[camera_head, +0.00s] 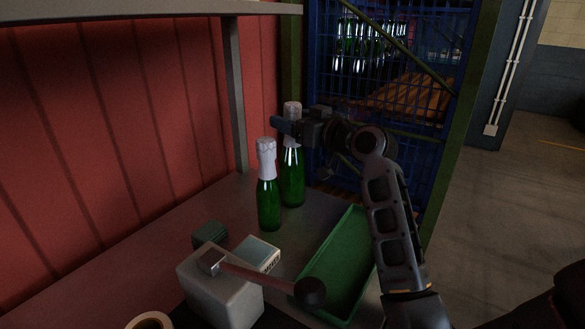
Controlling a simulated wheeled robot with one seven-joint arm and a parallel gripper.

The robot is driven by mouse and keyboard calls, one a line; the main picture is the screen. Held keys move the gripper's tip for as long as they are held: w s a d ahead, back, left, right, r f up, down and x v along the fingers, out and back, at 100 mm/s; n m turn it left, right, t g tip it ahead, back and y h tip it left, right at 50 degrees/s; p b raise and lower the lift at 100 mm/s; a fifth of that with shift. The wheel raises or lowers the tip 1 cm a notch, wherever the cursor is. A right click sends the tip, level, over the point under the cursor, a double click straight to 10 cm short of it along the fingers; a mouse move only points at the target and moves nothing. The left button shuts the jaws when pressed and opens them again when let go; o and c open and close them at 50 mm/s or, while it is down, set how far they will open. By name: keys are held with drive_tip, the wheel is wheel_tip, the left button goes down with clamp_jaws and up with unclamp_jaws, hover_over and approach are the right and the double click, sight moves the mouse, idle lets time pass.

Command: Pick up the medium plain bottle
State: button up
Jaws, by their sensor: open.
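Two green glass bottles with white tops stand upright on the grey table. The front bottle (268,201) is to the left, and the back bottle (292,180) stands just behind it to the right. Both look unprinted, and I cannot tell for sure which is the medium plain one. My gripper (284,127) comes from the right at the height of the back bottle's white neck. It is open. A dark finger crosses in front of that neck and hides part of it. I cannot tell whether the neck lies between the fingers or whether they touch it.
A green tray (314,305) lies at the table's right side. A grey box-like device (208,299) with a lever (262,277), a small labelled box (267,265) and a dark green stack (209,234) are in front. A blue cage (431,152) with bottles stands behind.

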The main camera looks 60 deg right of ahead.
drive_tip(key=shift+c, duration=0.4)
clamp_jaws()
drive_tip(key=shift+r, duration=0.1)
idle(0.3)
